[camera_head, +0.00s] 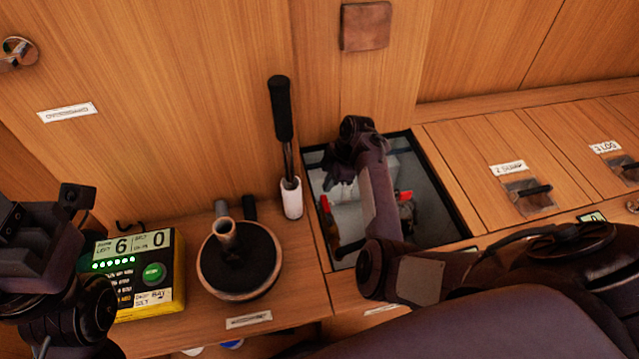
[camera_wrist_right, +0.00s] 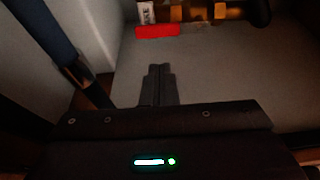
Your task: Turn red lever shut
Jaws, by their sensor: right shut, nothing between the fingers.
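A red lever (camera_wrist_right: 157,31) shows at the top of the right wrist view, beside a white label and brass-coloured fittings. In the head view, one red piece (camera_head: 325,204) is at the left of an open bay and another red piece (camera_head: 405,196) is right of my forearm. I cannot tell which matches the wrist view. My right gripper (camera_wrist_right: 158,85) is shut and empty inside the bay, apart from the red lever; my right arm partly hides the bay in the head view. My left gripper (camera_head: 42,225) is at the left edge, away from the bay, its jaws unclear.
The open bay (camera_head: 457,226) has a dark rim and grey walls. A dark-handled pump lever (camera_head: 281,110) stands left of it. A round black-topped fitting (camera_head: 240,268) and a yellow counter box (camera_head: 150,300) are farther left. Closed hatches with handles (camera_head: 530,192) lie to the right.

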